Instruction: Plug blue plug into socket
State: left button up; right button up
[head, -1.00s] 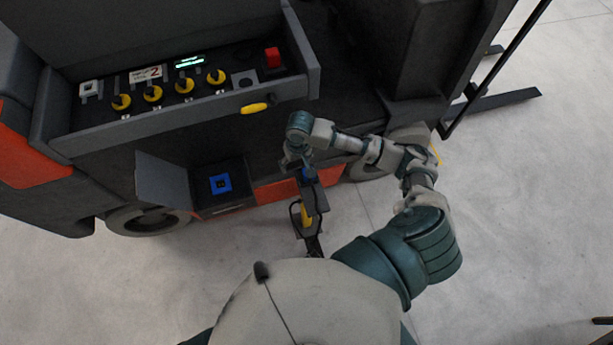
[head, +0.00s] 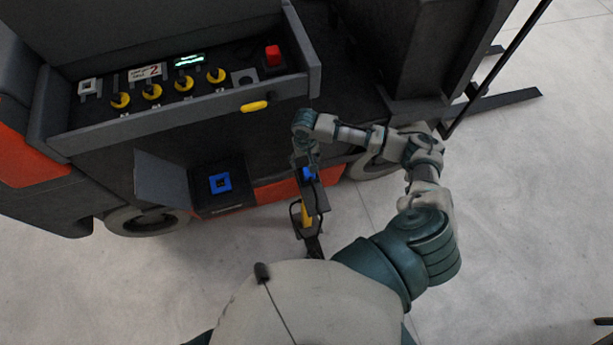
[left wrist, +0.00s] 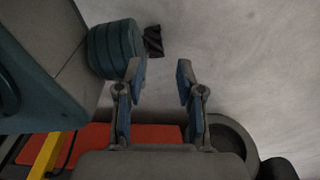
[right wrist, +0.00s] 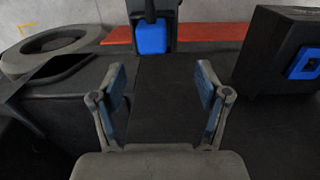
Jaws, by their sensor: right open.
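The blue plug (head: 309,174) sits at the upper end of a dark holder in the head view, partly hidden by my right gripper (head: 306,162). In the right wrist view the plug (right wrist: 151,38) is ahead of my right gripper (right wrist: 162,80), whose fingers are apart and empty. The blue square socket (head: 220,183) is in a dark box with an open lid, left of the plug. The socket (right wrist: 306,64) also shows at the right edge of the right wrist view. My left gripper (left wrist: 161,70) is open and empty in its wrist view, outside the head view.
The vehicle's control panel (head: 185,90) has yellow knobs and a red button (head: 273,55). A yellow handle (head: 254,106) sticks out below it. The open lid (head: 162,178) stands beside the socket box. Pale floor (head: 500,210) is clear at right.

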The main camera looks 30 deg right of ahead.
aim_at(307, 170)
jog(key=f, duration=0.4)
jog(key=shift+d+f+b, duration=0.25)
jog(key=shift+b, duration=0.05)
pick_arm(q)
jog(key=shift+w+d+r, duration=0.2)
jog(key=shift+w+d, duration=0.05)
jog(key=shift+w, duration=0.3)
jog(key=shift+w+d+r, duration=0.2)
jog(key=shift+w+d, duration=0.05)
jog(key=shift+w, duration=0.3)
pick_arm(e)
jog(key=shift+d+f, duration=0.15)
jog(key=shift+f, duration=0.1)
pick_arm(q)
jog(key=shift+a, duration=0.1)
